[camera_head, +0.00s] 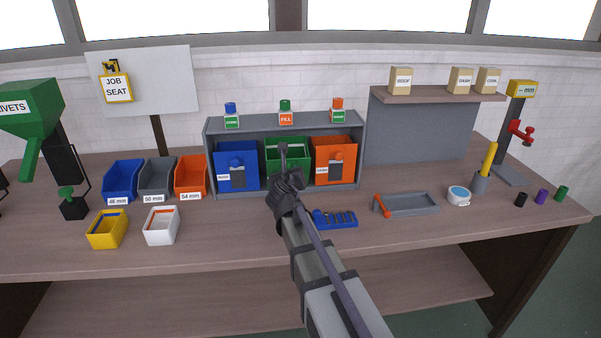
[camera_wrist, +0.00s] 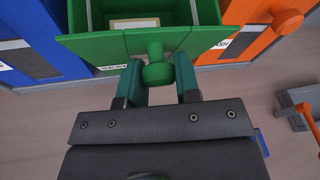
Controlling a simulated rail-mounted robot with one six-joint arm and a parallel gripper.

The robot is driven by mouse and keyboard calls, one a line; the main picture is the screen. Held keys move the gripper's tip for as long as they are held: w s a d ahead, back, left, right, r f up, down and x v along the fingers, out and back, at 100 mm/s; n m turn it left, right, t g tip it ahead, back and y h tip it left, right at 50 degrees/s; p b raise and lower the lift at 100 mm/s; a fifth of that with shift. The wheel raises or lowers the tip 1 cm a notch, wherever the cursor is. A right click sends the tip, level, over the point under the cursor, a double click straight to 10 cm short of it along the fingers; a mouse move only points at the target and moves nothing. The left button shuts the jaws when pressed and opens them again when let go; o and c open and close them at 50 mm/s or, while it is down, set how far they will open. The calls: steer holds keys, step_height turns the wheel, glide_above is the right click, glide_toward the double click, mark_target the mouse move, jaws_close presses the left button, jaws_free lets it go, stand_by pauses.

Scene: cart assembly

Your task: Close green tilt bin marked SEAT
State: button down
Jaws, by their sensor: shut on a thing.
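The green tilt bin (camera_head: 300,152) sits in the middle of the grey rack, between the blue and orange bins. In the wrist view the green bin (camera_wrist: 95,46) is tipped open toward me, and a pale block (camera_wrist: 134,22) shows inside. Its front label (camera_wrist: 113,67) is partly hidden. My gripper (camera_wrist: 160,82) has one finger on each side of the round green knob (camera_wrist: 157,72) on the bin's front and is shut on it. In the head view my gripper (camera_head: 284,168) and wrist hide part of the bin's front.
The blue bin (camera_head: 237,175) and the orange bin (camera_head: 333,170) stand close on either side in the grey rack (camera_head: 212,135). A blue slotted holder (camera_head: 335,219) and a grey tray (camera_head: 412,205) lie on the bench to the right. Small open bins stand on the left.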

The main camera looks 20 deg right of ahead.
mark_target(287, 162)
steer(key=shift+w+d+r+p, duration=0.1)
steer(key=shift+w+r+p, duration=0.2)
steer(key=shift+w, duration=0.25)
steer(key=shift+w+d+r+p, duration=0.1)
steer(key=shift+w+r+p, duration=0.15)
steer(key=shift+w, duration=0.25)
steer(key=shift+w+d+r+p, duration=0.15)
steer(key=shift+w+r, duration=0.05)
steer(key=shift+w, duration=0.35)
steer(key=shift+w+d+r+p, duration=0.1)
steer(key=shift+w+r+p, duration=0.1)
steer(key=shift+w, duration=0.4)
steer(key=c, duration=0.8)
jaws_free()
steer(key=shift+d+r, duration=0.1)
steer(key=shift+d, duration=0.05)
steer(key=shift+s, duration=0.2)
steer(key=shift+s+a, duration=0.2)
steer(key=shift+a, duration=0.15)
steer(key=p+v, duration=0.2)
steer(key=v, duration=0.8)
steer(key=shift+s+d+r, duration=0.1)
steer(key=shift+s+d, duration=0.05)
steer(key=shift+d, duration=0.05)
